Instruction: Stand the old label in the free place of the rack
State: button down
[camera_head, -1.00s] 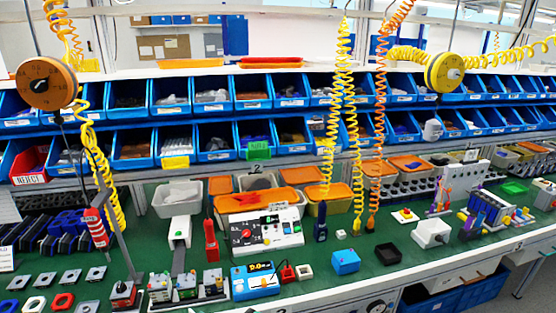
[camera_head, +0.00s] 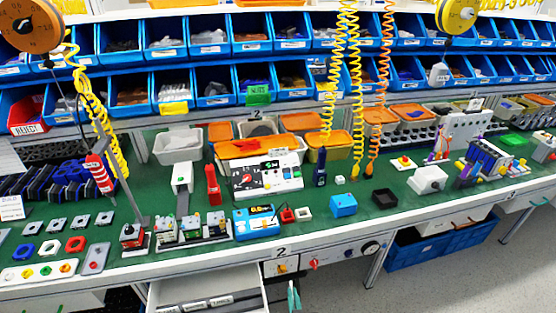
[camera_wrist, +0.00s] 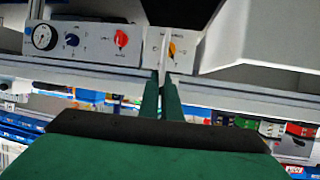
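My gripper (camera_head: 293,295) shows at the bottom edge of the head view, below the front panel with the yellow rotary switch (camera_head: 282,267). In the wrist view its green fingers (camera_wrist: 163,78) are close together. A thin pale strip, seen edge-on, stands out from between their tips; it looks like the old label (camera_wrist: 164,50). Behind it is the yellow switch, also in the wrist view (camera_wrist: 173,49). An open white drawer (camera_head: 206,281) left of the gripper holds several dark-faced labels (camera_head: 221,301) in a row, apparently the rack; its free place cannot be made out.
The front panel also carries a red knob (camera_head: 314,262) and a dial (camera_head: 371,247). The green bench (camera_head: 400,215) above holds devices and trays. A blue crate (camera_head: 440,245) stands beneath at the right. The drawer's wall rises beside my gripper in the wrist view (camera_wrist: 262,40).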

jog(key=d+f, duration=0.1)
jog(key=d+f+m+h, duration=0.1)
jog(key=f, duration=0.1)
jog(key=shift+w+f, duration=0.1)
jog(key=shift+w, duration=0.1)
dwell(0.4)
